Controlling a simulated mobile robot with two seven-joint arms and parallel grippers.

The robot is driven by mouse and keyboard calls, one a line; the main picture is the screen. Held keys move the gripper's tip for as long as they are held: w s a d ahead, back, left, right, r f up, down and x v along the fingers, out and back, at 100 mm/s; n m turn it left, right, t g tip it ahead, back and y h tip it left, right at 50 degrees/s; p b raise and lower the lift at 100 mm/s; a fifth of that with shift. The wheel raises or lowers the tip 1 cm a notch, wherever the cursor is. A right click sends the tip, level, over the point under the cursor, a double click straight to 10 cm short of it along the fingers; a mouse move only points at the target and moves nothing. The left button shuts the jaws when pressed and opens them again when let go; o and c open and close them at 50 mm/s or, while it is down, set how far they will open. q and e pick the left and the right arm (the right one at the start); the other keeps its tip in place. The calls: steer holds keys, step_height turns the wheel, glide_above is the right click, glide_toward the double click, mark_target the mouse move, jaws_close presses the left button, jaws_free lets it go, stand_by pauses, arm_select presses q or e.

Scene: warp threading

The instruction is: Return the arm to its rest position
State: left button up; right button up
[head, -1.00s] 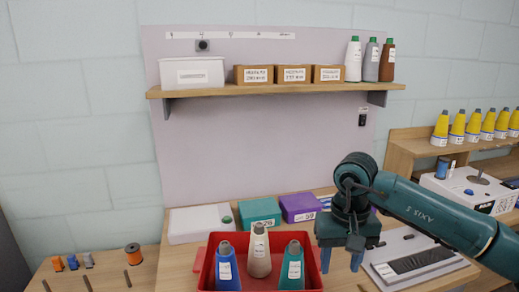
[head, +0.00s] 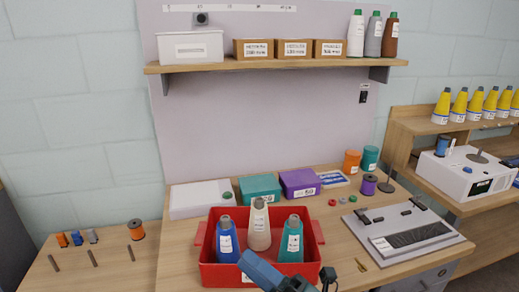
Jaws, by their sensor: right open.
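My right gripper (head: 262,270) shows only in part at the bottom edge of the head view, with a blue finger in front of the red tray's front wall. It is open and I see nothing held in it. The rest of that arm is mostly below the frame. The red tray (head: 309,268) stands on the table and holds a blue cone (head: 227,242), a cream cone (head: 259,228) and a teal cone (head: 291,243), all upright. My left gripper is not in view.
A grey device (head: 408,236) lies on the table at right. A white box (head: 200,199), teal box (head: 259,188) and purple box (head: 299,183) stand behind the tray. Small spools (head: 76,238) are at left. A wooden shelf (head: 270,64) hangs above.

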steer(key=d+f+m+t+h, duration=0.6)
steer(key=f+m+h, duration=0.4)
steer(key=m, duration=0.7)
steer(key=s+d+f+m+g+h+p, duration=0.1)
steer(key=s+d+f+m+g+h, duration=0.2)
steer(key=s+d+f+m, duration=0.1)
steer(key=s+d+f+m+g+h, duration=0.3)
steer(key=s+d+f+m+g, duration=0.1)
steer(key=s+f+m, duration=0.3)
step_height(320, 180, down, 3)
steer(key=shift+d+f+m+p, duration=0.15)
steer(key=shift+d+m+p, duration=0.35)
steer(key=shift+m, duration=0.5)
